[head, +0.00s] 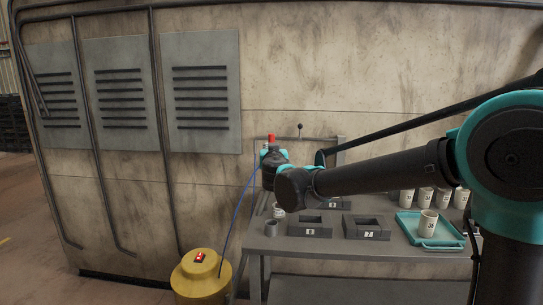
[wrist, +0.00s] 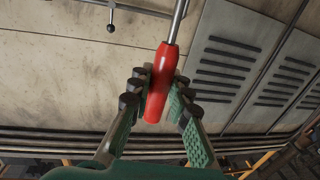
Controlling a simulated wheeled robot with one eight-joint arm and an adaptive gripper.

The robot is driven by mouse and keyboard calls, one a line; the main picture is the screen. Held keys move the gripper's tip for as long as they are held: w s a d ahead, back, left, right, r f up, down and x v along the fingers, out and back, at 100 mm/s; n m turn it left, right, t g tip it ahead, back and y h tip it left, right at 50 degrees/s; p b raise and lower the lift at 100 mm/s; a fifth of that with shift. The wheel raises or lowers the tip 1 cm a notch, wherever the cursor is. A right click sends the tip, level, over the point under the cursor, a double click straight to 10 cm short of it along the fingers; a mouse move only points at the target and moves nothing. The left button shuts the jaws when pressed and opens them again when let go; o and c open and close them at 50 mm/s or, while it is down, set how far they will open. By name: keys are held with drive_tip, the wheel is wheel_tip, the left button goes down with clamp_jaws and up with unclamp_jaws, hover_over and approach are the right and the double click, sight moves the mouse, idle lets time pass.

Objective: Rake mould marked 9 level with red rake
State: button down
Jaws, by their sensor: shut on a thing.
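My gripper (wrist: 158,92) is shut on the red handle (wrist: 160,85) of the rake, with its metal shaft (wrist: 178,22) running up out of the wrist view. In the head view my gripper (head: 271,155) is raised above the left end of the grey bench, and the red handle (head: 271,138) shows above it. The rake's head is not visible. Dark moulds stand on the bench: a front left one (head: 310,231), a front right one (head: 367,234) and one behind (head: 336,204), partly hidden by my arm. Their labels are too small to read surely, so I cannot tell which is 9.
A teal tray (head: 457,243) with a white cup (head: 428,222) is at the bench's right. Several white cups (head: 407,197) stand behind it. A yellow drum (head: 201,277) with a blue cable stands left of the bench.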

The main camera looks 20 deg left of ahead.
sight(272, 137)
drive_tip(key=shift+r, duration=2.15)
